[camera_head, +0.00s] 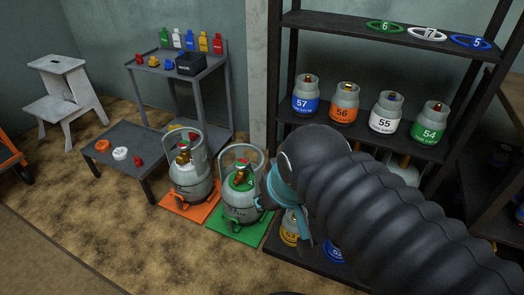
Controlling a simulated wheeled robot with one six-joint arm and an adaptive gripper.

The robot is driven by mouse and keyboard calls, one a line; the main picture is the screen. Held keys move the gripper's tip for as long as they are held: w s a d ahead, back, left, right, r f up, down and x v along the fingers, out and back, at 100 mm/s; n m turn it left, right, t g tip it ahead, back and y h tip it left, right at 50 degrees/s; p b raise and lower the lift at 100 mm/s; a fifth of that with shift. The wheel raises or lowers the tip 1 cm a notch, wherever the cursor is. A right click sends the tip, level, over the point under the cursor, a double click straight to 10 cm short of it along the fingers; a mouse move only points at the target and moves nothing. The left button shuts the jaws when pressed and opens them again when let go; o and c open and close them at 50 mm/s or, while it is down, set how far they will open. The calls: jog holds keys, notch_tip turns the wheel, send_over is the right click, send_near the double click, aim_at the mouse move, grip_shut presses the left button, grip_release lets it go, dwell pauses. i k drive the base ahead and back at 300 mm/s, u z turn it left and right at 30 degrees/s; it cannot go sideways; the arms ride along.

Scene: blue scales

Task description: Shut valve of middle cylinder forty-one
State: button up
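A grey cylinder (237,207) with a green top ring stands upright on a green scale (247,234). A red-and-brass valve (241,173) shows inside its carrying handle. Another grey cylinder (191,187), with a white top and a red-and-brass valve (183,155), stands to its left on an orange scale (176,213). I cannot read a forty-one on either. My gripper (284,218), dark with teal parts, appears just right of the green-ringed cylinder. Its fingers are largely hidden, so contact and opening cannot be told.
A black shelf rack on the right holds numbered cylinders, including blue 57 (306,97) and green 54 (430,124). A low grey table (117,163), a grey shelf stand (210,78) and a white step stool (62,98) stand left. The front floor is clear.

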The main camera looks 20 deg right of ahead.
aim_at(241, 164)
jog(key=z, duration=0.2)
jog(key=k, duration=1.1)
jog(key=u, duration=1)
jog(key=i, duration=1.1)
jog(key=z, duration=0.45)
jog(key=i, duration=0.85)
jog(key=z, duration=0.75)
